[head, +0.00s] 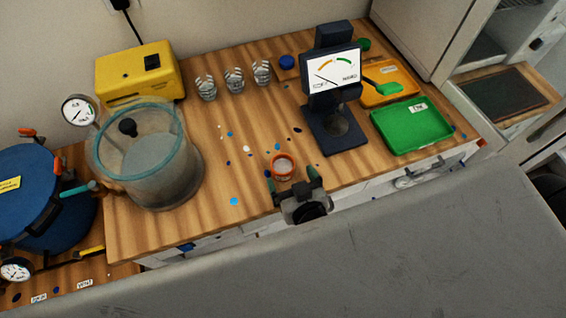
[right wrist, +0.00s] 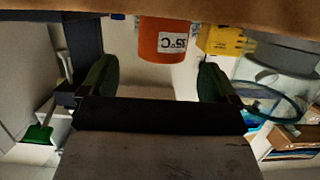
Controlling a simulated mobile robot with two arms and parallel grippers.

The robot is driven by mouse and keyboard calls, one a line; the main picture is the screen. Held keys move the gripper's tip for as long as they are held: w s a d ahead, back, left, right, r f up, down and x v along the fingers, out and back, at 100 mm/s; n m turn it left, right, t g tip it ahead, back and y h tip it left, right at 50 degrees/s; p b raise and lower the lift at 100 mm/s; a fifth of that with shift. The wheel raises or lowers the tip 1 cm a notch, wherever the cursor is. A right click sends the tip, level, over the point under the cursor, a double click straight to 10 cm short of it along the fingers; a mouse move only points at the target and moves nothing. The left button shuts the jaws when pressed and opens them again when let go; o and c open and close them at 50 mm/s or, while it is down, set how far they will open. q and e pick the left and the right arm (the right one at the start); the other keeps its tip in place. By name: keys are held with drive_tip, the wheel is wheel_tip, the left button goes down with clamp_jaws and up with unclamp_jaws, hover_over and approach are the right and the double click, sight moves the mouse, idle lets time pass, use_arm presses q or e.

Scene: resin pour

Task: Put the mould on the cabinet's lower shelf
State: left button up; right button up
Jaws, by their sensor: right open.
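The mould appears to be the small orange-red cup (head: 283,166) with pale contents, upright near the bench's front edge. In the right wrist view the orange cup (right wrist: 165,42) carries a white label and shows upside down between and beyond my fingers. My right gripper (head: 293,181) is open at the front edge, its green-padded fingertips close to the cup; it also shows in the right wrist view (right wrist: 155,80). I see no grip on the cup. The cabinet (head: 455,40) is at the right, with a dark mat (head: 508,92) on a wooden surface there. My left gripper is out of view.
On the wooden bench (head: 225,195) stand a clear chamber (head: 160,172), a yellow box (head: 130,85), several small cups (head: 234,78) and a dark meter stand (head: 335,125). Green (head: 415,135) and orange (head: 398,92) trays lie right. A blue pot (head: 35,190) is far left.

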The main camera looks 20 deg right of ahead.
sight(279, 158)
drive_tip(key=shift+w+p, duration=0.3)
drive_tip(key=shift+w, duration=0.3)
drive_tip(key=p+x, duration=0.1)
drive_tip(key=x, duration=0.3)
drive_tip(key=shift+w+a+p, duration=0.1)
drive_tip(key=shift+a+p, duration=0.05)
drive_tip(key=shift+p, duration=0.25)
drive_tip(key=shift+w+f, duration=0.15)
drive_tip(key=shift+c, duration=0.8)
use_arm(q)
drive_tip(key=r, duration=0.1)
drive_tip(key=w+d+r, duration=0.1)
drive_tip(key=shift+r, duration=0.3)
use_arm(e)
drive_tip(key=c, duration=1)
drive_tip(key=shift+o, duration=0.2)
